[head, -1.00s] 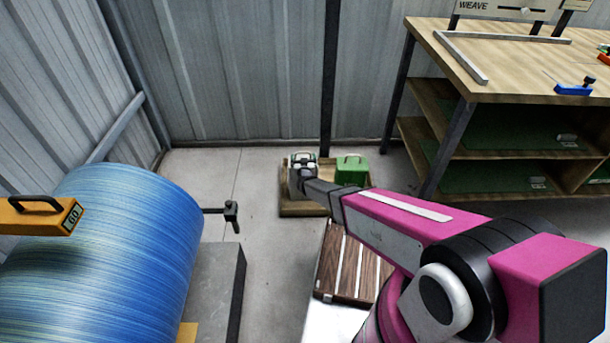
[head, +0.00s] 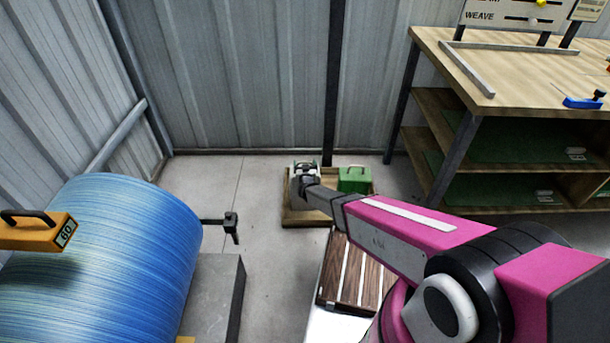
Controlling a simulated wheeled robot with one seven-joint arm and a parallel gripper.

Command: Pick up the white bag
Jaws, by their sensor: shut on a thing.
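The white bag (head: 295,174) is at the left end of a low wooden tray (head: 300,218) on the floor, at the back middle of the head view. My gripper (head: 305,168) is at the top of the white bag and shut on it. My gripper and wrist hide much of the bag, and I cannot tell whether its base touches the tray. A green bag-like block (head: 354,180) with a handle stands at the right end of the tray.
A blue wound roll (head: 110,250) with an orange handled block (head: 35,232) is at left. A grey block (head: 215,300) stands beside it. A wooden workbench (head: 520,75) with shelves is at right. Bare floor (head: 260,265) lies before the tray.

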